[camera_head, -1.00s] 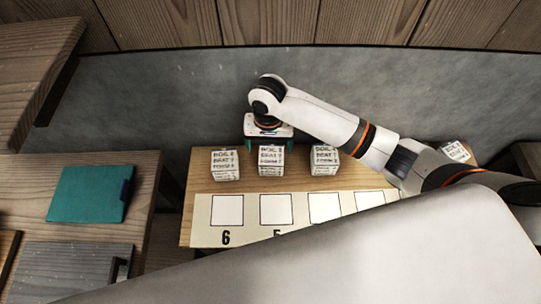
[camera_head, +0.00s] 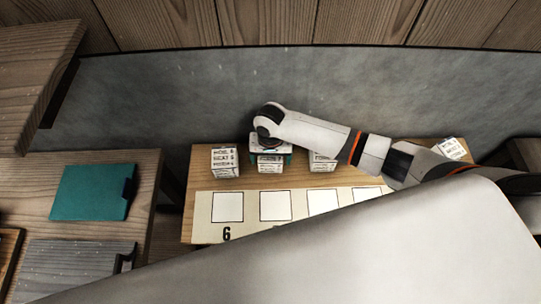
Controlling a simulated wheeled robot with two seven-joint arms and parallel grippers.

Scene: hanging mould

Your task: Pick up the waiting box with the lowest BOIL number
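Three white boxes with printed labels stand in a row on the wooden table (camera_head: 205,170): a left box (camera_head: 225,161), a middle box (camera_head: 270,166) and a right box (camera_head: 321,163). Another labelled box (camera_head: 452,149) sits at the table's far right, tilted in the picture and partly behind my arm. The label lines include BOIL, but the numbers are too small to read surely. My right gripper (camera_head: 270,151) is down over the middle box, its green fingers spread on either side of it and hiding its upper part. My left gripper is out of view.
A pale strip (camera_head: 245,232) with blank squares lies in front of the boxes; a 6 shows under its left square. A teal board (camera_head: 92,192) and a grey board (camera_head: 75,268) lie on the left table. My white body part covers the lower right. A grey wall stands behind.

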